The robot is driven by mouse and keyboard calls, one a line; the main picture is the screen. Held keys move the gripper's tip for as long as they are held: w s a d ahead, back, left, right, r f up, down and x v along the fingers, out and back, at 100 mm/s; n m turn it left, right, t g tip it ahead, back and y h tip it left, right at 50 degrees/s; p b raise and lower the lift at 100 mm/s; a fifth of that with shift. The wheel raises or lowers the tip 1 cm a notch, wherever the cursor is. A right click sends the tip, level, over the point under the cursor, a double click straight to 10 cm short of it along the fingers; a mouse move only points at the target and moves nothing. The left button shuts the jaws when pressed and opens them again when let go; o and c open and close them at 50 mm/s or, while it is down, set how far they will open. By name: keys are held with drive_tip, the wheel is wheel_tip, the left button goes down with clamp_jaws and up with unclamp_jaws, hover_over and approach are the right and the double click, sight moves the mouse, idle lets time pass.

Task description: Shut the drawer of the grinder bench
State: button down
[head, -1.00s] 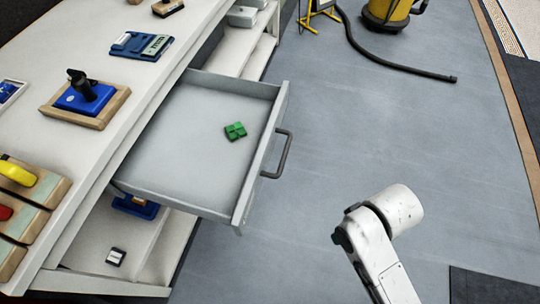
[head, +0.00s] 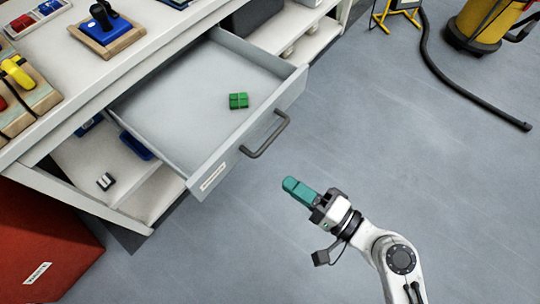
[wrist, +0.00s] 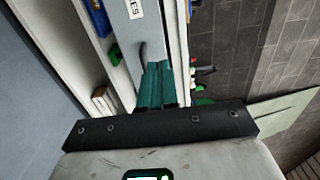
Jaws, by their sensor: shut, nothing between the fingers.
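The drawer (head: 200,95) of the bench (head: 140,50) is pulled well out in the head view. Its grey front (head: 240,140) carries a dark bar handle (head: 267,135) and a white label. A green block-like item (head: 238,101) lies inside it. My gripper (head: 291,185) has teal fingers, shut and empty, out over the floor in front of the drawer front. In the head view it shows apart from the handle. In the wrist view the teal fingers (wrist: 157,86) point toward the drawer front (wrist: 145,30), with the dark handle partly hidden beside them.
The bench top holds a blue item on a wooden base (head: 103,30) and yellow and red items at left. A lower shelf (head: 105,175) is under the drawer. A red box (head: 45,240) stands at lower left. A yellow machine with a black hose (head: 465,95) is at upper right. Open floor lies between.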

sight(233, 144)
drive_tip(key=p+x, duration=0.1)
drive_tip(key=x, duration=1.3)
drive_tip(key=shift+d, duration=0.1)
